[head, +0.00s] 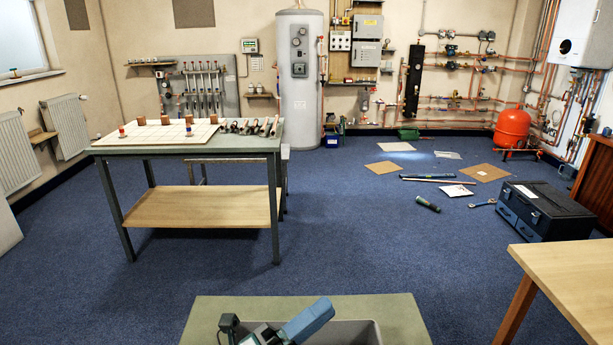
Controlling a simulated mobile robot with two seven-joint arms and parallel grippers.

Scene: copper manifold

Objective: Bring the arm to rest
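A blue-grey block-like part (306,320) and a small dark part (228,322) show at the bottom edge, over or in a grey open bin (365,332). They are cut off by the frame, and I cannot tell whether they belong to my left gripper or to a tool. No fingertips can be made out, so the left gripper's opening and anything in it are hidden. My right gripper is out of view.
The bin sits in a pale green surface (405,315). A workbench (180,150) with copper pieces and tools stands ahead left. A wooden table (575,275) is at right. A black toolbox (535,210), cardboard sheets and loose tools lie on the blue carpet.

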